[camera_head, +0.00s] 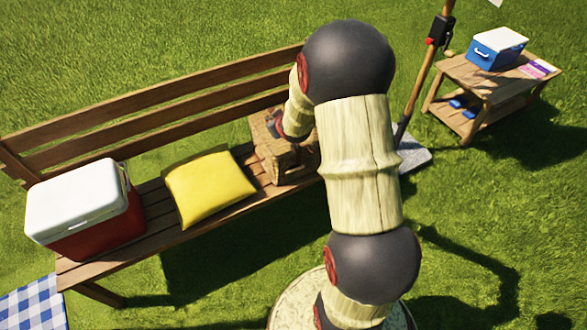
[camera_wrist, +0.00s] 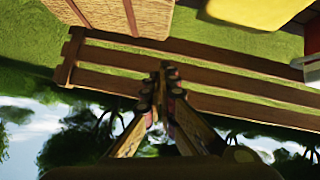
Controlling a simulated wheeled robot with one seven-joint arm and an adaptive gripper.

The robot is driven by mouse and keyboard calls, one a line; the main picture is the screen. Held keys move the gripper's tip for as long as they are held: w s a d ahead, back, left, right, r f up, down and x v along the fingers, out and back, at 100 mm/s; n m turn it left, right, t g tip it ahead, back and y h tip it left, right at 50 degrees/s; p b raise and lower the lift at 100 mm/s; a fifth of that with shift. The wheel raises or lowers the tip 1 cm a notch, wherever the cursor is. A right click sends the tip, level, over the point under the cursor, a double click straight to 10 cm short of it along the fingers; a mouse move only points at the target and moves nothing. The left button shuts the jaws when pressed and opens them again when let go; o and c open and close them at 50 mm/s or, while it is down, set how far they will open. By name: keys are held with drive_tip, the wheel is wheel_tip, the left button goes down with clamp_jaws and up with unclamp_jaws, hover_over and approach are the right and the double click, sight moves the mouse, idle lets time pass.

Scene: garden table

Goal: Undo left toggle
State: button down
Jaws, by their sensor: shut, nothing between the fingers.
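A brown wooden or wicker box (camera_head: 285,160) stands on the bench, right of the yellow cushion, partly hidden behind my arm.
The wooden bench (camera_head: 165,100) holds a yellow cushion (camera_head: 210,187) and a red cooler (camera_head: 85,210) with a white lid. A checked cloth (camera_head: 35,305) lies at lower left. A small table (camera_head: 455,75) with a blue cooler (camera_head: 497,48) stands at upper right, beside a pole (camera_head: 420,85).

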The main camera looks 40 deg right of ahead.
drive_tip(key=t, duration=0.1)
hover_over(289, 164)
drive_tip(key=s+a, duration=0.3)
drive_tip(key=a, duration=0.1)
wheel_tip(289, 164, down, 9)
wheel_tip(289, 164, down, 8)
drive_tip(key=s+d+t+p, duration=0.1)
drive_tip(key=s+d, duration=0.1)
drive_tip(key=s+a+f+m+t, duration=0.1)
drive_tip(key=s+f+m+t, duration=0.1)
drive_tip(key=s+f, duration=0.6)
drive_tip(key=shift+s+f+t+p, duration=0.2)
drive_tip(key=shift+f+t+p, duration=0.2)
drive_tip(key=shift+f, duration=0.25)
drive_tip(key=b+x, duration=0.2)
drive_tip(key=x, duration=0.8)
drive_tip(key=shift+f+b, duration=0.1)
drive_tip(key=shift+b, duration=0.3)
wheel_tip(289, 164, down, 3)
drive_tip(key=shift+r+b, duration=0.15)
drive_tip(key=shift+b, duration=0.3)
drive_tip(key=shift+f, duration=0.6)
